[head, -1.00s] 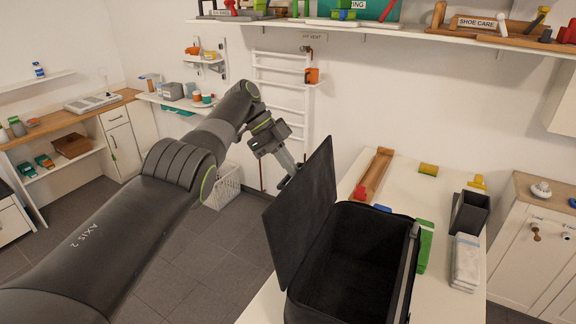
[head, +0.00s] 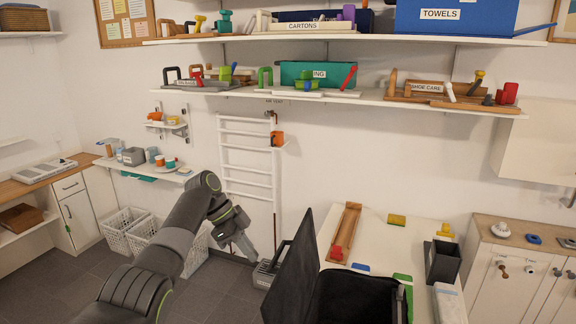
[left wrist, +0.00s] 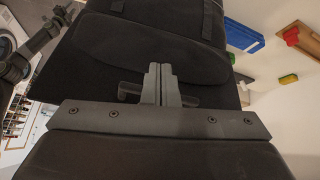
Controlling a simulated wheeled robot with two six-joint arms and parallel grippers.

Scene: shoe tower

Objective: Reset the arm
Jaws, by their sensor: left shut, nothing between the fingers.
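My left arm comes in from the lower left in the head view. Its left gripper (head: 249,251) hangs fingers-down to the left of the raised lid of a black case (head: 290,275). In the left wrist view the two fingers (left wrist: 160,72) are together, with nothing between them. Dark fabric of the case (left wrist: 140,38) fills much of the area beyond the fingers; whether they touch it I cannot tell. The case stands open on the white table, its lower part cut off by the frame. My right gripper does not show.
The white table (head: 384,237) holds a wooden tray (head: 346,232), a dark bin (head: 442,262) and small coloured blocks. Shelves with labelled bins, such as a blue towels bin (head: 462,18), line the wall. White baskets (head: 122,225) stand on the floor at left.

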